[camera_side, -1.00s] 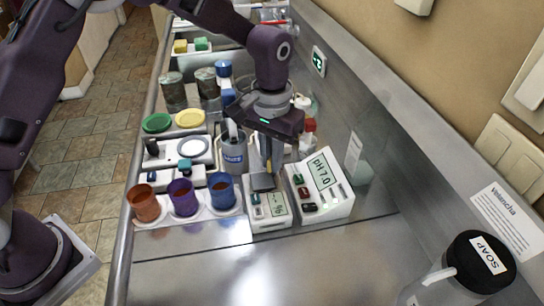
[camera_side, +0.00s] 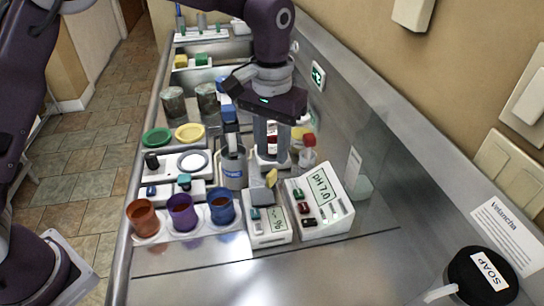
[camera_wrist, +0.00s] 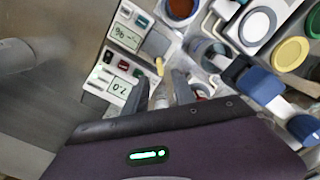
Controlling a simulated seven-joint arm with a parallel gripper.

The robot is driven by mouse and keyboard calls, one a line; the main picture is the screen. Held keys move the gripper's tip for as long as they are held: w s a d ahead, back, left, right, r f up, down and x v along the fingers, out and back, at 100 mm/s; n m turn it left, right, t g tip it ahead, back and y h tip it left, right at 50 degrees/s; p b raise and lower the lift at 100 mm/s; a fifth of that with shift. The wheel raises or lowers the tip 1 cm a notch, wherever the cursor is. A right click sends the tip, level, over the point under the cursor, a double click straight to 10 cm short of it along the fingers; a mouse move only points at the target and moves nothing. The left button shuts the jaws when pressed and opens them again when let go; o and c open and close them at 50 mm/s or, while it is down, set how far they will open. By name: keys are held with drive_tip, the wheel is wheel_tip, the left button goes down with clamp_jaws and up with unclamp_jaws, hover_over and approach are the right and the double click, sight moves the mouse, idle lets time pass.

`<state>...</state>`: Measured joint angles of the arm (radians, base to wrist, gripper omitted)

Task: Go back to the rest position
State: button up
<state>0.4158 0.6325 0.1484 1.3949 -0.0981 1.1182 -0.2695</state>
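My gripper (camera_side: 272,160) hangs upright above the white meters, at the back of the metal counter. In the wrist view my gripper (camera_wrist: 161,82) also shows two spread fingers. A small yellow piece (camera_side: 271,178) stands just below the fingertips at the back of the small meter with a "%" display (camera_side: 277,220). The yellow piece also shows in the wrist view (camera_wrist: 159,66), beyond the gap between the fingers. The larger meter reading "pH 7.0" (camera_side: 321,185) stands beside it on the right.
Orange (camera_side: 143,217), purple (camera_side: 182,212) and blue (camera_side: 222,205) cups stand in a white rack at front left. A grey mug (camera_side: 233,170) and a red-capped bottle (camera_side: 308,152) flank the fingers. The wall runs along the right. The front counter (camera_side: 250,275) is bare.

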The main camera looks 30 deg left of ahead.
drive_tip(key=s+a+r+t, duration=0.3)
drive_tip(key=s+a+r, duration=0.7)
drive_tip(key=s+r, duration=0.35)
drive_tip(key=s+a+f+t, duration=0.1)
drive_tip(key=s+a, duration=0.1)
drive_tip(key=s, duration=0.4)
drive_tip(key=s+a+f+t, duration=0.1)
drive_tip(key=s+a+f, duration=0.1)
drive_tip(key=s, duration=0.5)
drive_tip(key=shift+s+a+f+t, duration=0.2)
drive_tip(key=shift+a+t, duration=0.05)
drive_tip(key=shift+t, duration=0.05)
